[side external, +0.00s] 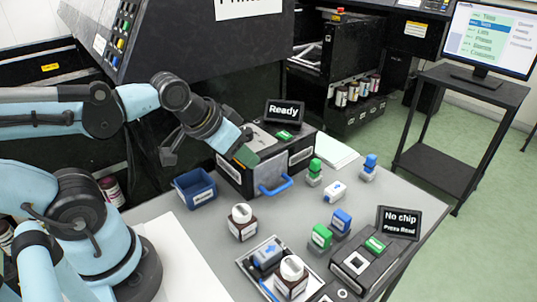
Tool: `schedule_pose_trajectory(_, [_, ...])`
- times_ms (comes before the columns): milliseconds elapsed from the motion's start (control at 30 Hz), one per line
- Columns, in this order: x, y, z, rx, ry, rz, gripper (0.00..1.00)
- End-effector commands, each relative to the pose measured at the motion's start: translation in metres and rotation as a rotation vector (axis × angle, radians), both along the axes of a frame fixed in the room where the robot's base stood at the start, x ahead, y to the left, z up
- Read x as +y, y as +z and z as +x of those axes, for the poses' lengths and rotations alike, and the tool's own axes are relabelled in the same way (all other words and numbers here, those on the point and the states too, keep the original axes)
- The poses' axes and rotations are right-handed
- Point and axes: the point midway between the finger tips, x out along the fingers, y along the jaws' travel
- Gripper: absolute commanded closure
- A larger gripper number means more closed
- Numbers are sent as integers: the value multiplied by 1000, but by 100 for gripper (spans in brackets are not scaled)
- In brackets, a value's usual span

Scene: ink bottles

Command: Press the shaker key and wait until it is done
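A black boxy machine (232,175) stands at the back of the grey table. Its small screen (284,112) reads "Ready", and a green key (284,135) sits on its top in front of the screen. A front panel with a blue handle (275,187) is on its near side. My gripper (246,156) hangs over the left part of this machine's top, to the left of the green key and apart from it. Its fingertips are small and partly hidden, so its opening and any contact with the machine are unclear.
A chip reader (362,268) stands at front right, its screen (399,222) reading "No chip, Press Read". A blue bin (195,190), white-capped bottles (241,222), a tray (252,262) and green and blue-capped items (321,237) share the table. A monitor cart (455,130) stands behind.

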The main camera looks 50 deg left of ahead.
Motion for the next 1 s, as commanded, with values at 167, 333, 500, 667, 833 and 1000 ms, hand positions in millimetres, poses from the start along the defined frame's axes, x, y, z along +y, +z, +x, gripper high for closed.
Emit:
schedule_pose_trajectory(167, [0, 0, 0, 0, 0, 0, 88])
schedule_pose_trajectory(333, [0, 0, 0, 0, 0, 0, 100])
schedule_pose_trajectory(500, [0, 0, 0, 0, 0, 0, 100])
schedule_pose_trajectory(667, [0, 0, 0, 0, 0, 0, 100])
schedule_pose_trajectory(833, [0, 0, 0, 0, 0, 0, 100])
schedule_pose_trajectory(1000, [0, 0, 0, 0, 0, 0, 100])
